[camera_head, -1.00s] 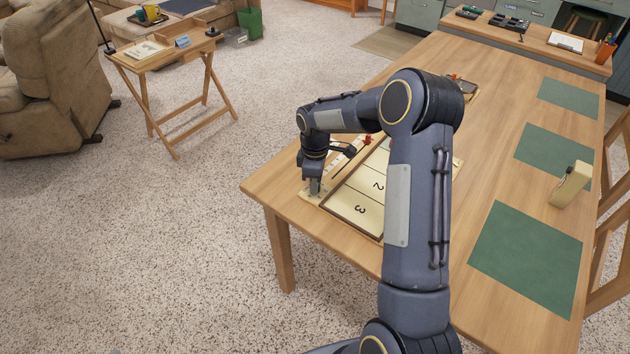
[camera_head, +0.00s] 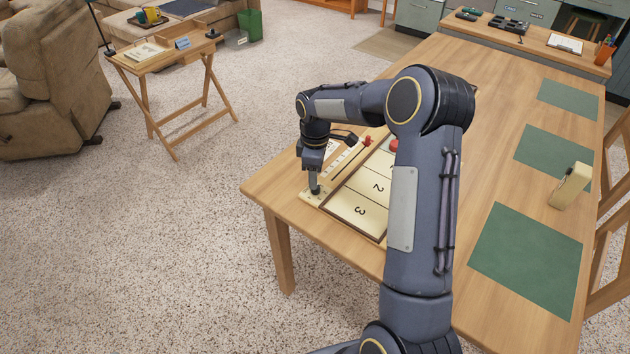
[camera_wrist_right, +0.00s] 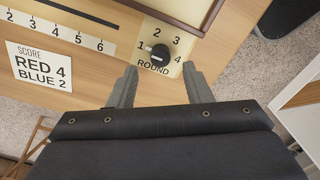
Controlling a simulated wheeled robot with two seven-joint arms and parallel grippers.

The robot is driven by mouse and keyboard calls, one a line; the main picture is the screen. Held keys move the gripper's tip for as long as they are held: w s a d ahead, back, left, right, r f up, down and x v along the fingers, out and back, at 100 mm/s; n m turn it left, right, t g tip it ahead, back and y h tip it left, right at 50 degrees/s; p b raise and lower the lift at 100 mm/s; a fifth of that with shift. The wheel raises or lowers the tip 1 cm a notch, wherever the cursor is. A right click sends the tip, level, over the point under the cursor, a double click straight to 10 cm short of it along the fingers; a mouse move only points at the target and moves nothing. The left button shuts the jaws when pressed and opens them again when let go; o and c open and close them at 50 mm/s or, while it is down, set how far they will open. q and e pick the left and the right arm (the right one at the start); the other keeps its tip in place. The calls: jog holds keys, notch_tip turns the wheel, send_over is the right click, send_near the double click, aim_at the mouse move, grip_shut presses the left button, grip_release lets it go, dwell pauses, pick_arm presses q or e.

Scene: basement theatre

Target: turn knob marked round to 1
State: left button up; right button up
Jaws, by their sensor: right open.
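The black round knob (camera_wrist_right: 160,54) sits on a cream plate marked ROUND, with the numbers 1 to 4 around it. The 1 is at its left and the 4 at its right. A small pale mark shows by the knob's left side, towards the 1; its exact direction is hard to tell. My right gripper (camera_wrist_right: 160,72) is open and empty, its fingertips on either side of the knob's near side, apart from it. In the head view my right gripper (camera_head: 315,188) points down at the board's near left corner, hiding most of the knob there. My left gripper is not in view.
The game board (camera_head: 350,215) with numbered sections lies on the wooden table (camera_head: 420,290). A score card (camera_wrist_right: 42,66) reading RED 4, BLUE 2 lies beside a number strip (camera_wrist_right: 62,32). Green mats (camera_head: 527,258) and a beige object (camera_head: 570,186) are on the right.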

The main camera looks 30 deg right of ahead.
jog(key=shift+r, duration=1.95)
jog(key=shift+s+r, duration=0.15)
jog(key=shift+r, duration=0.25)
jog(key=s+a+r+m+t, duration=0.1)
jog(key=s+a+r+m, duration=0.15)
jog(key=s+r, duration=0.5)
jog(key=s+a+r+m+t+y+p, duration=0.1)
jog(key=s+a+m, duration=0.3)
jog(key=s, duration=0.6)
jog(key=s+a+r+m+t+y+p, duration=0.1)
jog(key=s+a+m, duration=0.4)
jog(key=s, duration=0.6)
jog(key=r+t+y, duration=0.1)
jog(key=t, duration=0.1)
jog(key=shift+s+r+t+y+p, duration=0.15)
jog(key=shift+s+t+y+p, duration=0.15)
jog(key=shift+t, duration=0.1)
